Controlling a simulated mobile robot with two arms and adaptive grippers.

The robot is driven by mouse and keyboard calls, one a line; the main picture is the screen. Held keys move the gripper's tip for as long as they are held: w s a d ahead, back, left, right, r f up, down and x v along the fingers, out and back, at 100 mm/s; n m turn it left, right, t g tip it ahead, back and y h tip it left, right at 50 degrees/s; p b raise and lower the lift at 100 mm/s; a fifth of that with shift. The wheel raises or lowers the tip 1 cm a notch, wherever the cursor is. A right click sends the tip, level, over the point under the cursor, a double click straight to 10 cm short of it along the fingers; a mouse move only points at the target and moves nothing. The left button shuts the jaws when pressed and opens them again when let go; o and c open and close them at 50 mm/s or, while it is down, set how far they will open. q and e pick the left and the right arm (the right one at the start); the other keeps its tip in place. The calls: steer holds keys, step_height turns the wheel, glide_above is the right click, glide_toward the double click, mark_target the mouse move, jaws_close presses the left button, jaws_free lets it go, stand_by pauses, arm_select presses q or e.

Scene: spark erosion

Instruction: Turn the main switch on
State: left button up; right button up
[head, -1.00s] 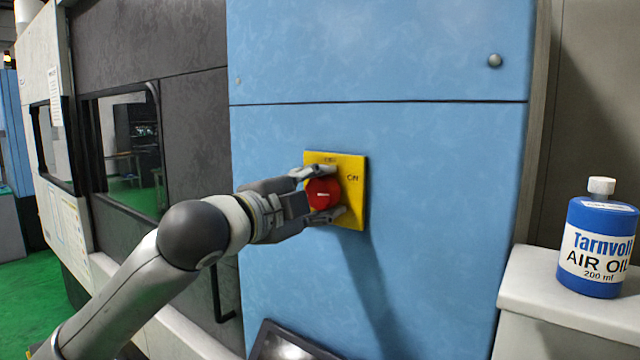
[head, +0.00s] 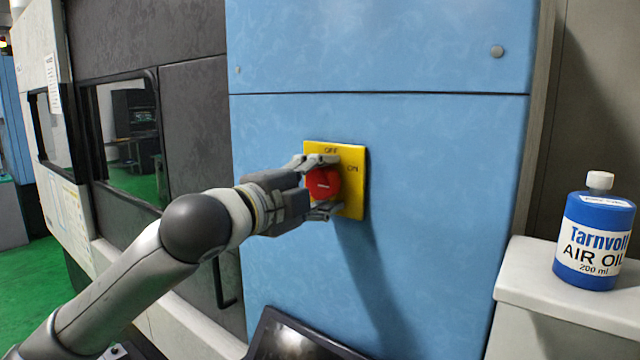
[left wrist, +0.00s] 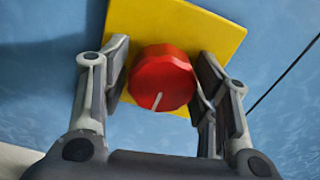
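The main switch is a round red knob (head: 323,184) on a yellow plate (head: 351,205), fixed to the blue cabinet front. The plate reads OFF at its top and ON at its upper right. My left gripper (head: 321,186) reaches in from the left, one finger above the knob and one below. In the left wrist view, the red knob (left wrist: 161,78) sits between the fingers of the left gripper (left wrist: 163,82). The fingers are open, with a narrow gap at the left pad; contact at the right is unclear. A short white mark shows on the knob. My right gripper is out of view.
A blue Air Oil bottle (head: 595,232) with a white cap stands on a pale ledge (head: 560,265) at the right. A dark screen (head: 290,340) juts out below the switch. A dark machine door with a window (head: 128,140) is at the left.

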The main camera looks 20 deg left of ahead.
arm_select(q)
steer(key=shift+o, duration=0.8)
steer(key=shift+r, duration=0.1)
steer(key=shift+s, duration=0.1)
steer(key=v, duration=1.1)
steer(key=shift+s+a, duration=0.15)
steer(key=shift+s, duration=0.25)
